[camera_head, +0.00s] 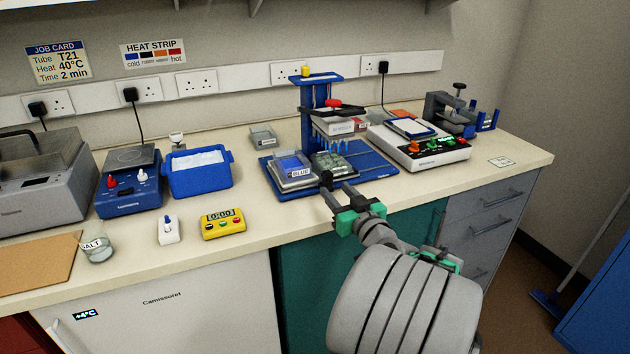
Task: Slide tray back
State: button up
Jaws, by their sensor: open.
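The pipette station (318,110) is a blue upright frame with a grey multi-channel head and a row of blue tips pointing down. On its blue base (375,163) a light grey tray (297,184) carries a blue trough labelled BLUE, left of the head. A clear well plate (334,163) sits under the tips; I cannot tell whether it shares the tray. My gripper (337,188) is open and empty at the front edge of the base, its two fingers pointing toward the plate. I cannot tell whether a finger touches anything. The fingers hide part of the base's front.
A blue ice tub (200,178) stands to the left, with a yellow timer (222,224) in front of it. A white device with coloured knobs (420,147) and a grey clamp (452,115) stand at the right. The bench front right of my gripper is clear.

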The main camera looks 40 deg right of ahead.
aim_at(330, 179)
jog(key=x, duration=0.2)
jog(key=p+x, duration=0.1)
jog(key=x, duration=0.4)
jog(key=shift+w+d+r, duration=0.2)
jog(key=shift+d+r, duration=0.1)
jog(key=shift+d, duration=0.05)
jog(key=shift+c, duration=0.4)
grip_shut()
dwell(0.6)
